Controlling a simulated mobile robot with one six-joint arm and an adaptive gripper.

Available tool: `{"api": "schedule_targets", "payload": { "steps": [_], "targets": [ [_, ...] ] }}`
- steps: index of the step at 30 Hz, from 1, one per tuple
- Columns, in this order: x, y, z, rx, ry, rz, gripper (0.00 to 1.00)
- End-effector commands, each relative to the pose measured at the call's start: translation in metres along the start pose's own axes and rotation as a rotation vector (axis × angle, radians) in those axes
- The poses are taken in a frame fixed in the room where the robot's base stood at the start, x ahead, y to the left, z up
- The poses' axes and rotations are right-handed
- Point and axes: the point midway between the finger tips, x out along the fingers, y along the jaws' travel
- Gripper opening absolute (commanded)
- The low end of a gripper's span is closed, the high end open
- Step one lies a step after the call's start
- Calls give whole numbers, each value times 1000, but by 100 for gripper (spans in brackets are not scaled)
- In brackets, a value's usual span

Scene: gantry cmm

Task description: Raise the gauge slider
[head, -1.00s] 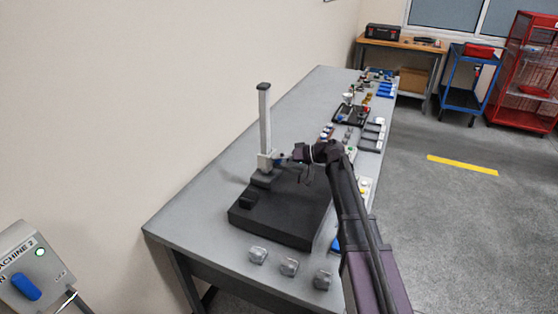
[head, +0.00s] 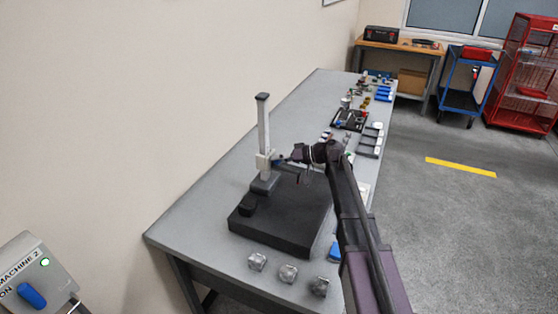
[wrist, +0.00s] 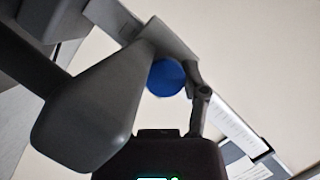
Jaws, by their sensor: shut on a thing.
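The height gauge has a tall pale upright column (head: 263,125) on a dark foot (head: 264,184). The light grey gauge slider (head: 263,161) sits on the lower part of the column, a little above the foot. My gripper (head: 281,161) is at the right side of the slider, shut on it. In the wrist view a round blue knob (wrist: 166,78) shows between my fingers, against the slider's grey body. One large grey finger fills the left of that view, and the exact contact is partly hidden.
The gauge stands on a black plate (head: 280,218) on a long grey bench (head: 190,215). Several grey metal blocks (head: 288,273) lie near the front edge. Trays and small parts (head: 350,118) lie farther back. The wall is close on the left; open floor lies right.

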Motion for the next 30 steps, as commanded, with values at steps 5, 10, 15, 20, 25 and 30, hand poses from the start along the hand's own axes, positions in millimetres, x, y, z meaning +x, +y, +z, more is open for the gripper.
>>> {"api": "schedule_targets", "payload": {
  "steps": [5, 10, 15, 20, 25, 30],
  "targets": [
    [-2, -20, -10, 2, -6, -15, 0],
    [-6, -30, -20, 2, -6, -15, 0],
    [-10, -41, -29, 2, -6, -16, 0],
    [-13, -50, -38, 2, -6, -16, 0],
    [-17, -61, -47, 2, -6, -16, 0],
    [-21, -71, -57, 2, -6, -16, 0]
  ]
}}
